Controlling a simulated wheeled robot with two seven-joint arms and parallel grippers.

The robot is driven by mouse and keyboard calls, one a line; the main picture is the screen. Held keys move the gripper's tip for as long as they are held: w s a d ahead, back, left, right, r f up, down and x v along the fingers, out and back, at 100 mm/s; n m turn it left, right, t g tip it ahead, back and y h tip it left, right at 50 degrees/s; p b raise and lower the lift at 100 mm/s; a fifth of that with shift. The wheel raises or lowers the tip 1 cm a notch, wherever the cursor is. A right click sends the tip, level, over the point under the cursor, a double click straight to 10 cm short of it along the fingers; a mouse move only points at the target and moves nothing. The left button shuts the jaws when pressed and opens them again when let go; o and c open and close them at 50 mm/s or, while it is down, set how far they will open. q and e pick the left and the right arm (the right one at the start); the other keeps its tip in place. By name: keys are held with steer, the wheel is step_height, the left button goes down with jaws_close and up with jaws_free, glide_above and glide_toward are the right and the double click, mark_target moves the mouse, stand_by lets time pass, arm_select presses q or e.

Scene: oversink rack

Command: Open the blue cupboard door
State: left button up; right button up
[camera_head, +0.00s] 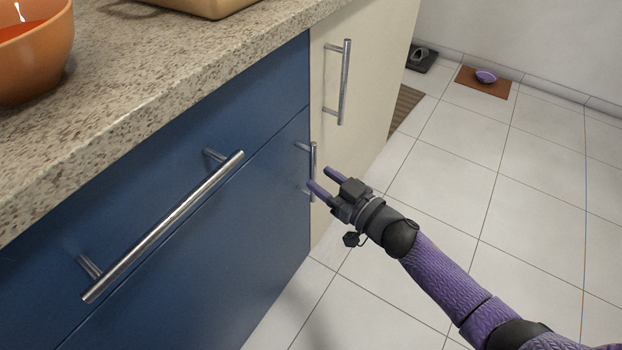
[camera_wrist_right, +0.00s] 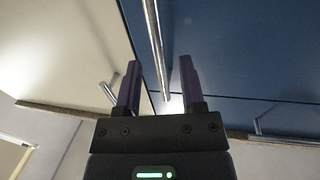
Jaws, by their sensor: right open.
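The blue cupboard door (camera_head: 230,240) is the lower blue panel and looks shut. Its upright chrome bar handle (camera_head: 314,156) is near its right edge, partly hidden by a finger of my right gripper. My right gripper (camera_head: 319,178) is open and empty, with its purple fingertips at the handle. In the right wrist view, the door handle (camera_wrist_right: 155,45) runs down from the top edge toward the gap between the fingers of my right gripper (camera_wrist_right: 158,80). I cannot tell whether the fingers touch the bar. My left gripper is not in view.
Above the door is a blue drawer front with a long chrome handle (camera_head: 165,225). A cream panel (camera_head: 375,50) with an upright handle (camera_head: 344,82) stands beyond. An orange bowl (camera_head: 35,55) sits on the speckled counter (camera_head: 190,70). The tiled floor (camera_head: 480,200) at right is mostly clear.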

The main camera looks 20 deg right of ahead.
mark_target(313, 173)
steer(key=shift+b+x, duration=0.45)
steer(key=shift+x, duration=1.25)
steer(key=shift+d, duration=0.1)
jaws_close()
